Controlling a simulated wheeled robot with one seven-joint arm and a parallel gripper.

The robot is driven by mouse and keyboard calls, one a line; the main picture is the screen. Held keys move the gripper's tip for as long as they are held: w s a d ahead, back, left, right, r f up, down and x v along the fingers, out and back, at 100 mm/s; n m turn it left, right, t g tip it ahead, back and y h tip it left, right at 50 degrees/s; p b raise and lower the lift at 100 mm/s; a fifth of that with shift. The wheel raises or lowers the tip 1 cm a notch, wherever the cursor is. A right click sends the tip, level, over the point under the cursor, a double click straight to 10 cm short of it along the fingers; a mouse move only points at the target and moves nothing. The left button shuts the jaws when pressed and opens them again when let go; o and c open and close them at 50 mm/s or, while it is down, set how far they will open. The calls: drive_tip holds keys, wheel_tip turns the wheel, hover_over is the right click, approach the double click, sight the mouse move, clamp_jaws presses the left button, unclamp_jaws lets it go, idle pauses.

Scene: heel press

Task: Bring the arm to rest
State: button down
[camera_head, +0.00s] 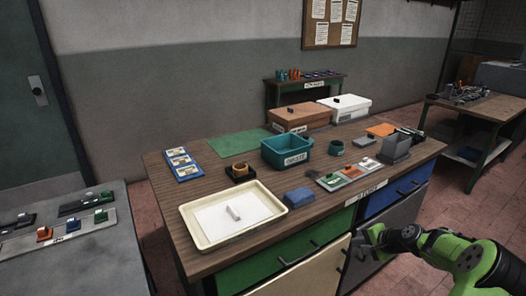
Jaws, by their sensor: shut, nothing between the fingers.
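My green and dark arm reaches in from the lower right in the head view. My gripper (366,240) is at its left end, beside the front of the wooden workbench (160,165), near the grey and cream drawer fronts. It is shut and holds nothing. It is small in the picture, and whether it touches the bench front cannot be told.
On the bench stand a cream tray (193,236), a blue block (298,196), a teal bin (285,154), a grey holder (396,148) and a colored-part tray (325,182). A grey table (95,250) is at left, another bench (500,105) at right. Red floor shows between them.

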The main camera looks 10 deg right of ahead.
drive_tip(key=s+a+r+n+g+h+p, duration=0.15)
drive_tip(key=s+a+r+n, duration=0.25)
drive_tip(key=a+r, duration=0.5)
drive_tip(key=s+a+r+n+g+h+p, duration=0.1)
drive_tip(key=s+a+r+n+g+p, duration=0.2)
drive_tip(key=a+r, duration=0.6)
drive_tip(key=s+a+r+n+p, duration=0.1)
drive_tip(key=s+a+r+n, duration=0.2)
drive_tip(key=s, duration=0.9)
drive_tip(key=s+a+r+n+t+p, duration=0.1)
drive_tip(key=s+a+r+n, duration=0.3)
drive_tip(key=s, duration=0.8)
drive_tip(key=shift+s+a+r+h+p, duration=0.15)
drive_tip(key=shift+a+r+h+p, duration=0.2)
drive_tip(key=shift+a+r, duration=0.7)
